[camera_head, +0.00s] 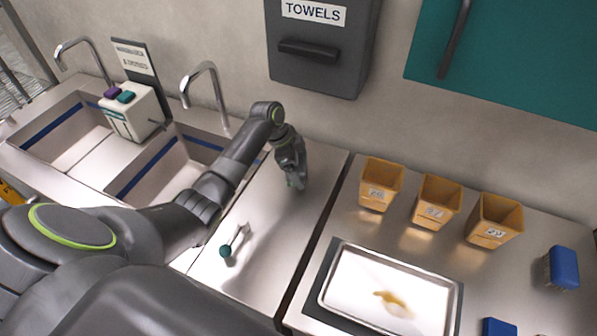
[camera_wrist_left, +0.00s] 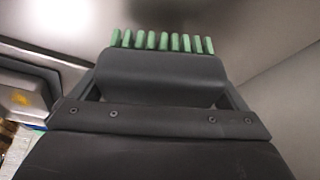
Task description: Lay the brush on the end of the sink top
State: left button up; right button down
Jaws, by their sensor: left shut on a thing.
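My left gripper (camera_head: 293,182) hangs over the bare steel at the right end of the sink top (camera_head: 268,208), pointing down. It is shut on the brush, which is mostly hidden by the gripper in the head view. In the left wrist view a row of the brush's green bristles (camera_wrist_left: 162,41) sticks out beyond the dark gripper. I cannot tell whether the brush touches the steel. My right gripper is not in view.
Sink basins and taps (camera_head: 203,80) are left. Right of a gap, a counter holds yellow bins (camera_head: 436,203), a metal tray (camera_head: 340,300) and a blue-topped block (camera_head: 562,267).

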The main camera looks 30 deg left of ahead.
pick_arm(q)
notch_tip(320, 180, down, 3)
jog(key=shift+f+p, duration=0.2)
jog(key=shift+p, duration=0.1)
jog(key=shift+f, duration=0.2)
jog(key=shift+f, duration=0.15)
jog(key=o, duration=0.5)
jog(key=shift+r, duration=0.25)
jog(key=b+v, duration=0.3)
jog(key=v, duration=0.9)
jog(key=shift+d+f, duration=0.1)
